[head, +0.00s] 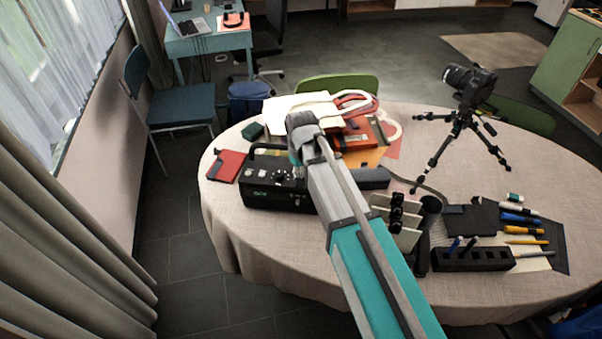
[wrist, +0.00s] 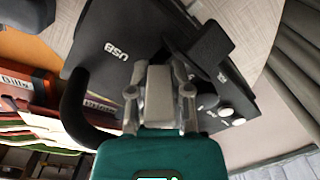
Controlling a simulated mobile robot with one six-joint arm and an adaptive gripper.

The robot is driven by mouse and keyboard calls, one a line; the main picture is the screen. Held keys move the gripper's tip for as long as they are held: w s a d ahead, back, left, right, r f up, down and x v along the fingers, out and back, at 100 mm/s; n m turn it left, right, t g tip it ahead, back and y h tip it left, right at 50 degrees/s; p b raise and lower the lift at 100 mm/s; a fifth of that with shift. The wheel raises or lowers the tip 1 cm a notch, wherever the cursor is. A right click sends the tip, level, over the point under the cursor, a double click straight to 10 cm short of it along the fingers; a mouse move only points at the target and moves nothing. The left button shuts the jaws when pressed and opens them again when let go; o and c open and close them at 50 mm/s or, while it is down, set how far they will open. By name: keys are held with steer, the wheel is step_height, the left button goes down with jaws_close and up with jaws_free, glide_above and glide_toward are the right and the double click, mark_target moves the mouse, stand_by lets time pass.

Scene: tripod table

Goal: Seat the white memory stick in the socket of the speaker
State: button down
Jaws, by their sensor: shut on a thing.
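The speaker (head: 262,193) is a black box with a handle, knobs and small lettering, at the left side of the round table. In the wrist view its dark top (wrist: 112,72) carries the label USB, seen upside down. My gripper (wrist: 158,84) is above the speaker, shut on the pale memory stick (wrist: 160,95), which lies between its two grey fingers. The stick's far end and the socket are not clearly visible, so I cannot tell whether they touch. In the head view my own arm hides the gripper's tips and the stick.
The speaker's curved black handle (wrist: 76,108) and a raised black part (wrist: 206,50) flank the gripper. A red notebook (head: 227,166) lies left of the speaker. Books and papers lie behind it. A camera tripod (head: 457,135), a pen holder (head: 473,259) and pens stand or lie to the right.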

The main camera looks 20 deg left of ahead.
steer(key=shift+f, duration=0.15)
steer(key=c, duration=0.8)
jaws_free()
steer(key=shift+c, duration=0.2)
step_height(320, 180, up, 13)
steer(key=p, duration=1.3)
steer(key=shift+o, duration=1)
steer(key=d+m, duration=0.5)
steer(key=d, duration=1.4)
steer(key=shift+d, duration=0.3)
steer(key=s+d+m, duration=0.3)
steer(key=d, duration=0.5)
steer(key=s+d+m, duration=0.3)
steer(key=d, duration=0.6)
steer(key=shift+d+f, duration=0.15)
